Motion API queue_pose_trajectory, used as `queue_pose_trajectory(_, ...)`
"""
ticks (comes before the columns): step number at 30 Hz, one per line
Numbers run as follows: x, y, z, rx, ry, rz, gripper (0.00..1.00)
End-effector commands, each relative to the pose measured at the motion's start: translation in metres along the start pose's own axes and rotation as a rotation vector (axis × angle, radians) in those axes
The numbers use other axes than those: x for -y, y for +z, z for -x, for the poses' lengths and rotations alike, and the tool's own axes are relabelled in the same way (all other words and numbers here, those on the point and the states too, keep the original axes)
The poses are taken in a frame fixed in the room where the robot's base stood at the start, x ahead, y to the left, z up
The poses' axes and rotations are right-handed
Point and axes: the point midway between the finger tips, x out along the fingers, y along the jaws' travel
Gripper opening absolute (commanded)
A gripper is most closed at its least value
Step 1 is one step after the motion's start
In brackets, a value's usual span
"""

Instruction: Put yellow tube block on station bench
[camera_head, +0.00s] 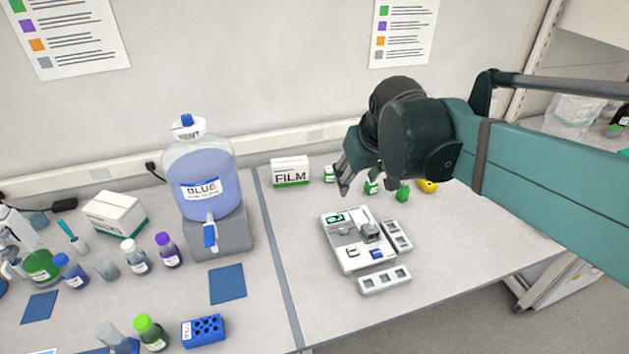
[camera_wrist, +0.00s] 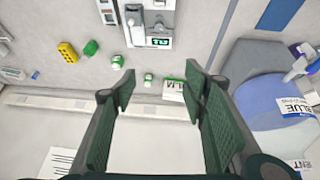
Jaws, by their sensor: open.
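The yellow tube block (camera_wrist: 68,52) lies on the bench at the left of the wrist view, with holes showing in its face. In the head view the yellow tube block (camera_head: 428,186) is partly hidden behind my arm. My gripper (camera_wrist: 160,88) is open, with nothing between its fingers. In the head view my gripper (camera_head: 347,176) hangs above the back of the right bench section (camera_head: 470,245), to the left of the yellow block and apart from it.
A white instrument (camera_head: 345,258) stands mid-bench. Small green-labelled items and a FILM box (camera_head: 290,171) stand near the wall. The left section holds a BLUE carboy (camera_head: 203,170), several bottles, a blue tube rack (camera_head: 203,331) and blue mats. The right front is clear.

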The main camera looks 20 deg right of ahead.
Motion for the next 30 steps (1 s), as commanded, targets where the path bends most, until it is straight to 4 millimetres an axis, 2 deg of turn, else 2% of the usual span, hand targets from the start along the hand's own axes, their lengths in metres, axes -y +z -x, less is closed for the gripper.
queue_pose_trajectory(9,0.037,0.054,0.011,-0.066,-0.024,-0.005,0.44)
queue_pose_trajectory(18,0.064,0.101,0.013,-0.122,-0.05,-0.015,0.44)
queue_pose_trajectory(24,0.072,0.117,0.011,-0.141,-0.06,-0.019,0.44)
queue_pose_trajectory(30,0.074,0.12,0.011,-0.146,-0.063,-0.021,0.44)
